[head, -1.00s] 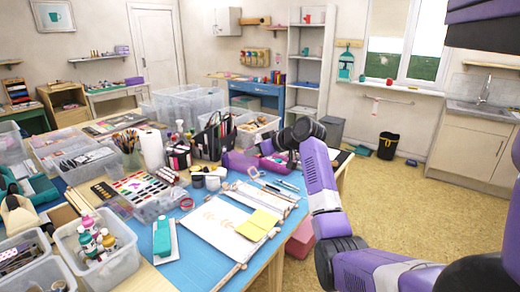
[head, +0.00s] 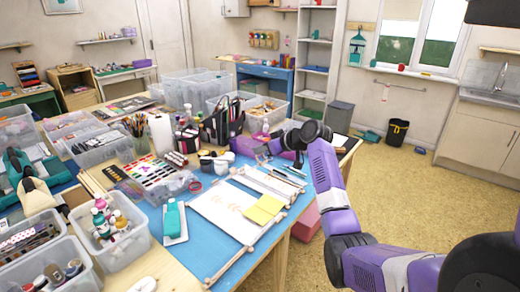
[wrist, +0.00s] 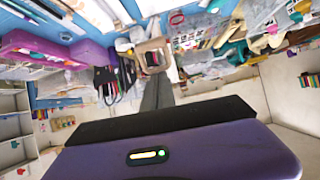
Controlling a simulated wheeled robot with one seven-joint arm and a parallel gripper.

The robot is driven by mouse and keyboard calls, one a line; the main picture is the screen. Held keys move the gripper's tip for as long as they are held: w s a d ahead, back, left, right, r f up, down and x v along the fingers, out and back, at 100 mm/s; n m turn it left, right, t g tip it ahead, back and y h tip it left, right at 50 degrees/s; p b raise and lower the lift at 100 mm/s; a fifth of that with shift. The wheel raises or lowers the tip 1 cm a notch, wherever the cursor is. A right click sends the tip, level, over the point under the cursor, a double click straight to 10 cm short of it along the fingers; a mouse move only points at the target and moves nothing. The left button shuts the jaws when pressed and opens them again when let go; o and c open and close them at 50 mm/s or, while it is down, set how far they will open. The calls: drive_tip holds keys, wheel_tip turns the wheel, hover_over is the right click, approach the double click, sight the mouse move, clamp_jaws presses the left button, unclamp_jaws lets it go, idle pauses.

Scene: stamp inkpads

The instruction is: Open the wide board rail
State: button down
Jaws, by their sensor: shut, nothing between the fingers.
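The wide board (head: 222,212) lies on the blue mat at the table's front right. It is a pale sheet with thin wooden rails along its edges, and yellow notes (head: 264,209) lie on its right part. The front-right rail (head: 246,254) lies along the board edge. A narrower board (head: 266,184) lies just behind it. My gripper is beyond the boards at the end of my purple arm, small and partly hidden in the head view. In the wrist view my gripper (wrist: 157,93) is shut and empty, apart from the boards.
A teal stamp block on a white pad (head: 173,220) lies left of the wide board. Clear bins (head: 110,240) crowd the left. A black tote (head: 222,123), a purple tray (head: 245,145) and cups stand behind.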

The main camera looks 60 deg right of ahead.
sight(265, 162)
drive_tip(key=f+b, duration=0.1)
drive_tip(key=s+f+b, duration=0.2)
drive_tip(key=shift+a+t, duration=0.25)
drive_tip(key=shift+t, duration=0.15)
drive_tip(key=shift+s+a+f+t+b, duration=0.1)
drive_tip(key=shift+s+f+t+b, duration=0.1)
drive_tip(key=shift+s+t+b, duration=0.25)
drive_tip(key=shift+s, duration=0.1)
